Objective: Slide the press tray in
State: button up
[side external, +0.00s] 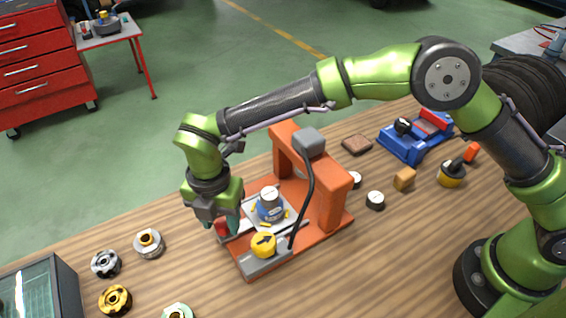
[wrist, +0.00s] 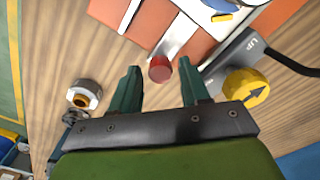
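The orange press (side external: 335,205) stands on the wooden bench. Its pale metal tray (side external: 287,222) sticks out at the front and carries a blue and silver part (side external: 270,205). A red knob (side external: 222,228) is at the tray's front end; the wrist view shows it (wrist: 160,68) on the end of a metal strip (wrist: 181,36). My gripper (side external: 225,222) is low at this knob. In the wrist view my gripper (wrist: 158,82) is open, with the knob between or just beyond its two teal fingertips, apart from both.
A yellow arrow dial (side external: 264,245) on a grey box marked "UP" sits right of the knob. Metal hubs (side external: 149,244) lie to the left. A black cable (side external: 308,190) curves beside the press. A blue fixture (side external: 415,140) and small parts lie behind it.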

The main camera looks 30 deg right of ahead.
aim_at(245, 225)
grip_shut()
jog(key=shift+d, duration=2.35)
jog(key=shift+o, duration=1.2)
grip_release()
notch_tip(245, 225, up, 17)
jog(key=shift+f, duration=0.1)
